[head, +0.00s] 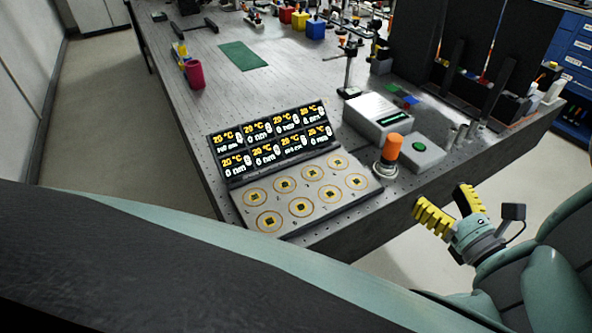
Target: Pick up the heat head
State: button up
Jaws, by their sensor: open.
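The panel (235,207) has round gold-ringed pads and a display of temperature readings. A white box (378,112) and a grey box with a green button (419,150) stand close to the heat head. Black upright panels (460,40) stand behind. The perforated bench top (285,85) is fairly clear at middle left.

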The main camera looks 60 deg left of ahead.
aim_at(397, 152)
jog(key=p+x, duration=0.1)
jog(key=x, duration=0.9)
jog(key=shift+s, duration=0.1)
jog(key=shift+s+f+p+x, duration=0.15)
jog(key=shift+p+x, duration=0.15)
jog(key=shift+x, duration=1.15)
jog(key=shift+s+f+p+x, duration=0.1)
jog(key=shift+p+x, duration=0.15)
jog(key=shift+x, duration=1.25)
jog(key=shift+o, duration=0.2)
grip_shut()
